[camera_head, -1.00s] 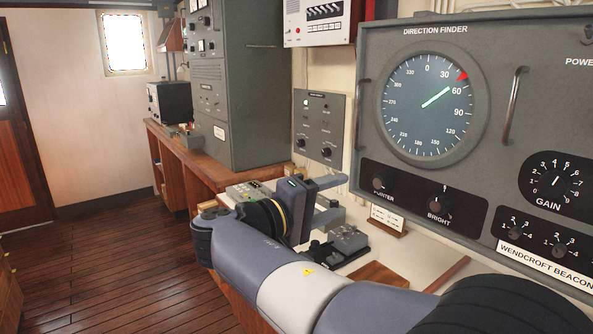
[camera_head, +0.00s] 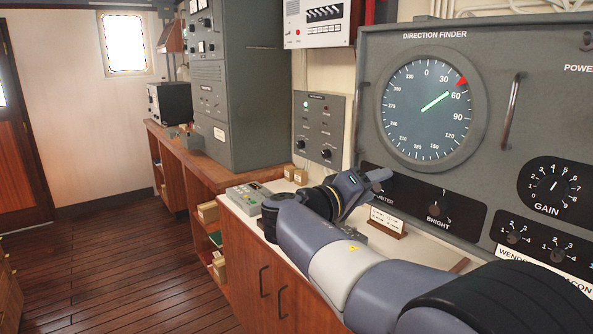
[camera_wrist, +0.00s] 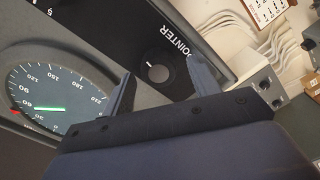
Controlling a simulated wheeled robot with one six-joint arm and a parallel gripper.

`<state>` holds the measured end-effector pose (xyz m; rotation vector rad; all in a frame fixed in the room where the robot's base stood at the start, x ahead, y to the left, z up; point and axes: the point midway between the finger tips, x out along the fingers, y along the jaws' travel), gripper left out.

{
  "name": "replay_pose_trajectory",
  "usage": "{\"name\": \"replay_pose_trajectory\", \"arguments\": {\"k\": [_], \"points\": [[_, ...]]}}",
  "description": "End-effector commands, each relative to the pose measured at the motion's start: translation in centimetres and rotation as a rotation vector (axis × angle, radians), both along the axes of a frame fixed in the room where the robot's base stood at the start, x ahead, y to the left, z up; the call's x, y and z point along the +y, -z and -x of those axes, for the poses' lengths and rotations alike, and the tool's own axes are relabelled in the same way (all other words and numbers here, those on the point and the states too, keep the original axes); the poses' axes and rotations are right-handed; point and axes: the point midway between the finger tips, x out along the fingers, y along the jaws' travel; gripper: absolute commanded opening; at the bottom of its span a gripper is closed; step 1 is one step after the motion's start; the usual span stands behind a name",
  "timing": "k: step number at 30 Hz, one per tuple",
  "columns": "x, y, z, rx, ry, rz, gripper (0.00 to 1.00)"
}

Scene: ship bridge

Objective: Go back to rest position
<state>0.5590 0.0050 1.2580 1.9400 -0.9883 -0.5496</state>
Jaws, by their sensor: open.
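My gripper (camera_head: 382,181) is open, in front of the lower left corner of the direction finder panel (camera_head: 545,100) in the head view, partly covering the POINTER knob's label. In the wrist view, my gripper (camera_wrist: 160,76) has its two fingers spread, with the black POINTER knob (camera_wrist: 158,73) showing in the gap between them. Nothing is held. How far the fingertips are from the knob is hard to tell. The round dial (camera_head: 428,108) shows a green needle near 50 and a red mark near 45.
The bench with wooden doors (camera_head: 265,270) runs below my arm, and the key on it is mostly hidden. A grey control box (camera_head: 319,128) hangs on the wall beside my gripper. A small sign (camera_head: 386,222) stands on the bench. The wooden floor (camera_head: 110,270) is clear.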

Motion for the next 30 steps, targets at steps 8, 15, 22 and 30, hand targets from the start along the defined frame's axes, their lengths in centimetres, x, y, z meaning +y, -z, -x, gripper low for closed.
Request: {"name": "replay_pose_trajectory", "arguments": {"k": [8,15,22,30], "points": [[-0.02,-0.11,0.07,-0.192,0.0,-0.139,0.57],[-0.07,-0.24,0.13,-0.346,0.0,-0.252,0.57],[-0.11,-0.35,0.19,-0.485,0.0,-0.353,0.57],[-0.16,-0.45,0.26,-0.639,0.001,-0.465,0.57]]}}
